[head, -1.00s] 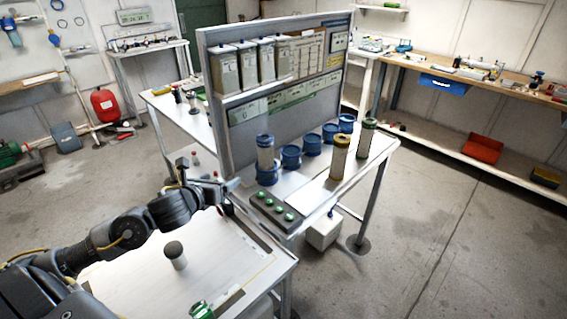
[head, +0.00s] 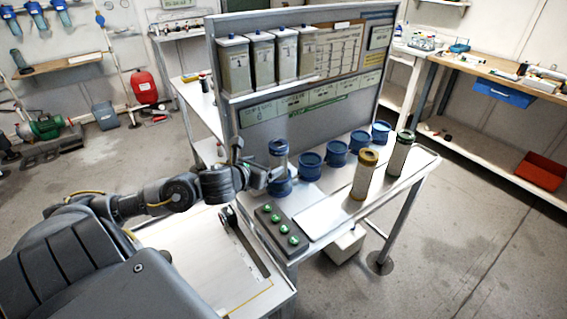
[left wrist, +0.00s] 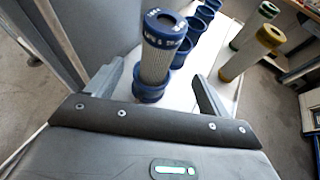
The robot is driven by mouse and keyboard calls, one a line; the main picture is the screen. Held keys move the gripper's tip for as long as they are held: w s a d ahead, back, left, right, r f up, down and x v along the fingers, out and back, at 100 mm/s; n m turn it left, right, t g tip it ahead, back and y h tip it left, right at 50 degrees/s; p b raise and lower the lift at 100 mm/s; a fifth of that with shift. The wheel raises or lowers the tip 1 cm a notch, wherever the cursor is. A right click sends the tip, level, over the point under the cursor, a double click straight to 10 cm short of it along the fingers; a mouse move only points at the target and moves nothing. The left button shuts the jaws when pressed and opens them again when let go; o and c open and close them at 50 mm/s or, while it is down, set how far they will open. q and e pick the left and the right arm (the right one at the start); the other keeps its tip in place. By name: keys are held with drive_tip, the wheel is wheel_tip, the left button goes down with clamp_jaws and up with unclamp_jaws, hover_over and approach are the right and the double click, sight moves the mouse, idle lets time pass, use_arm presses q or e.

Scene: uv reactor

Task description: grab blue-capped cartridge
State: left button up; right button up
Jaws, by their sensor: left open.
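The blue-capped cartridge (head: 278,158) stands upright in a blue holder (head: 281,186) at the left end of a row on the bench. It also shows in the left wrist view (left wrist: 160,55), with lettering on its blue cap. My left gripper (head: 262,172) is open just left of the cartridge. In the left wrist view the two fingers (left wrist: 155,85) are spread, with the cartridge upright ahead and between them. I cannot see any contact. My right gripper is not in view.
Several empty blue holders (head: 337,153) continue the row. A yellow-capped cartridge (head: 364,174) and a green-capped cartridge (head: 401,153) stand to the right. A box with green buttons (head: 281,229) lies in front. An upright panel (head: 305,105) rises behind.

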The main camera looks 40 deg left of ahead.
sight(274, 160)
use_arm(q)
drive_tip(key=shift+w+a, duration=0.1)
drive_tip(key=shift+w, duration=0.2)
drive_tip(key=p+x, duration=0.1)
drive_tip(key=x, duration=0.3)
drive_tip(key=shift+w+f, duration=0.1)
drive_tip(key=shift+w, duration=0.2)
drive_tip(key=shift+w+p, duration=0.2)
drive_tip(key=shift+p, duration=0.15)
drive_tip(key=p+x, duration=0.1)
drive_tip(key=x, duration=0.4)
drive_tip(key=shift+s+a+p, duration=0.15)
drive_tip(key=shift+a+p, duration=0.05)
drive_tip(key=shift+p, duration=0.2)
drive_tip(key=c, duration=1.1)
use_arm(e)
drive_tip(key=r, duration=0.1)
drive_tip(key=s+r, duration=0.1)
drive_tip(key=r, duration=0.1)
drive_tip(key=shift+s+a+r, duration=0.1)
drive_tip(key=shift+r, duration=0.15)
